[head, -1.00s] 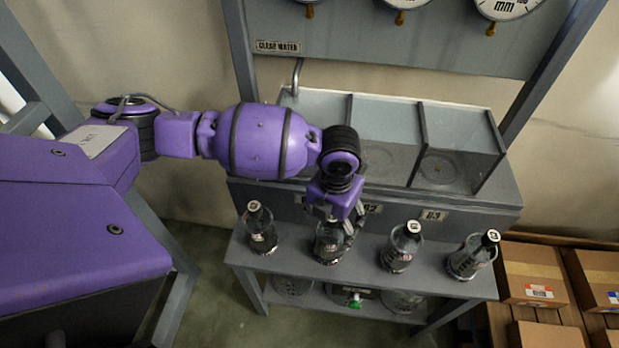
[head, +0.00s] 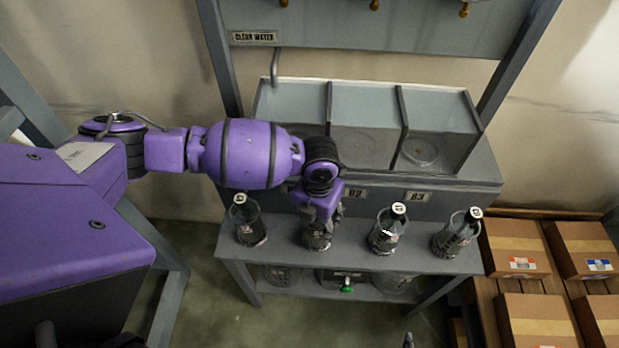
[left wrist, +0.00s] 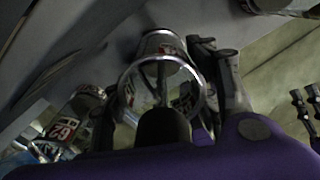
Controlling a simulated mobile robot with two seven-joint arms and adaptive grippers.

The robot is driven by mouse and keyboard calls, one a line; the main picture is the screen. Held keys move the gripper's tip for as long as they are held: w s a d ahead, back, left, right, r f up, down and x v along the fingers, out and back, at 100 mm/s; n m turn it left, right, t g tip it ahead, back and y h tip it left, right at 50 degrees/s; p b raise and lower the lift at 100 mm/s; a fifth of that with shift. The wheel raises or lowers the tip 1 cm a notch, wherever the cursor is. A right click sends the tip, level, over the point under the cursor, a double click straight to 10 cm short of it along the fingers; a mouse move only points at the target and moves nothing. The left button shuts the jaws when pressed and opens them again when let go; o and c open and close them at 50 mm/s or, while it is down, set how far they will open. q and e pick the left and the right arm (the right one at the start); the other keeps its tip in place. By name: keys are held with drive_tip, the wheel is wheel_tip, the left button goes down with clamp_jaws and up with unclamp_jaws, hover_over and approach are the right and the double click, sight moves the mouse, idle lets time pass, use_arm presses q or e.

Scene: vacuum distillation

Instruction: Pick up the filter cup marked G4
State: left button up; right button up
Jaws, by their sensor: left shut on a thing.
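Several clear filter cups with black-capped tops stand in a row on the grey rack's middle shelf: the leftmost cup (head: 250,230), a second cup (head: 317,241), a third cup (head: 386,238) and the rightmost cup (head: 455,238). My left gripper (head: 320,222) reaches down from above and is shut on the second cup, which still appears to be at shelf level. In the left wrist view the held cup's round rim (left wrist: 162,62) sits between the fingers. I cannot read which mark it bears. A small grey tip (head: 408,341) at the bottom edge may be my right gripper.
An open trough with three compartments (head: 365,135) rises behind the cups, labelled B2 and B3 in front. A lower shelf holds more vessels and a green-knobbed item (head: 347,287). Cardboard boxes (head: 520,262) lie on a pallet at right.

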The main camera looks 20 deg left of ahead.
use_arm(q)
drive_tip(key=shift+r, duration=0.1)
drive_tip(key=c, duration=0.4)
